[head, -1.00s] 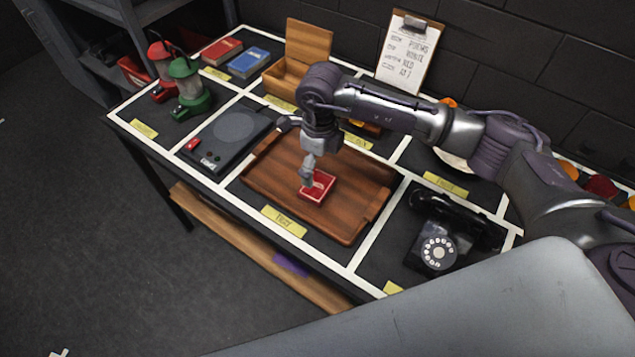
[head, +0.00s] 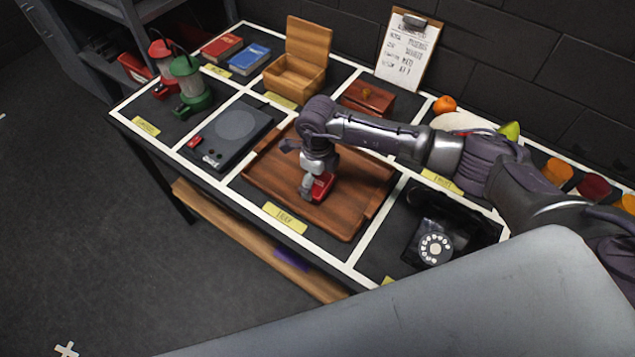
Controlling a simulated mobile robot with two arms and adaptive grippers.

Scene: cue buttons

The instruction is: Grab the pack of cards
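The red pack of cards (head: 322,187) is on the brown wooden tray (head: 270,180) in the middle of the table. My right gripper (head: 310,190) reaches down over the tray and is right at the pack, its fingers covering the pack's left part. Only the right part of the pack shows. I cannot tell whether the fingers are closed on the pack or only beside it. My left gripper is not in the head view.
A black telephone (head: 434,248) stands right of the tray and a scale (head: 232,128) to its left. Lanterns (head: 188,88), books (head: 249,60), an open wooden box (head: 297,75) and a clipboard (head: 405,52) stand farther back. The tray's front part is clear.

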